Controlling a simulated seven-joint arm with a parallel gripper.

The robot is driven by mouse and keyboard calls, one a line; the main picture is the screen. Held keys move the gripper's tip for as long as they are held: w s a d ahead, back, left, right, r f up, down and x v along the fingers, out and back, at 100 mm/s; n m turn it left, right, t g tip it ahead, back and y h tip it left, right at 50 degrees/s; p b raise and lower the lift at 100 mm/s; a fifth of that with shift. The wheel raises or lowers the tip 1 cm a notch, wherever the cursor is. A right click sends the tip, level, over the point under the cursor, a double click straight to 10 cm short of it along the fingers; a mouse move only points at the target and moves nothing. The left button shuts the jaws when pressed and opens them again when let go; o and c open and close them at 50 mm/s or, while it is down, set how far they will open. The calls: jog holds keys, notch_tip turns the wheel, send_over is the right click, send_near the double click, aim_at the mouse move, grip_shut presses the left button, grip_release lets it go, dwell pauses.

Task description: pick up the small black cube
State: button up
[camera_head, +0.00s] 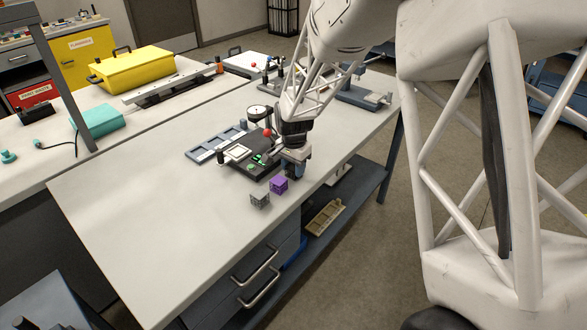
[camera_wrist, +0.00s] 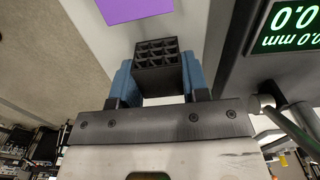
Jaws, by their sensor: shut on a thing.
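The small black cube (camera_wrist: 157,54) has an open lattice face and sits between the blue fingers of my gripper (camera_wrist: 158,78) in the wrist view. The fingers touch it on both sides and are shut on it. In the head view my gripper (camera_head: 294,170) points down near the table's right edge, beside the dark gauge base. The black cube cannot be made out there, hidden at the fingers. I cannot tell whether it touches the table.
A purple cube (camera_head: 279,185) and a grey lattice cube (camera_head: 260,200) stand close by on the table (camera_head: 150,215). The dark gauge base (camera_head: 238,157) with a green display (camera_wrist: 291,28) is right beside my gripper. The table's left part is clear.

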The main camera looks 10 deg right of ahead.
jog(key=shift+r, duration=0.7)
jog(key=shift+s+r, duration=0.15)
jog(key=shift+r, duration=0.8)
jog(key=s+d+r, duration=0.1)
jog(key=s+d, duration=0.1)
jog(key=s, duration=1.3)
jog(key=shift+s+d+r, duration=0.15)
jog(key=shift+s+d, duration=0.05)
jog(key=shift+s, duration=0.05)
jog(key=shift+w, duration=0.1)
jog(key=w+a+r, duration=0.2)
jog(key=w+a, duration=0.8)
jog(key=w, duration=0.2)
jog(key=w+a+r, duration=0.3)
jog(key=w+a, duration=0.7)
jog(key=w, duration=0.2)
jog(key=shift+w+r, duration=0.35)
jog(key=shift+w, duration=0.05)
jog(key=shift+f, duration=0.15)
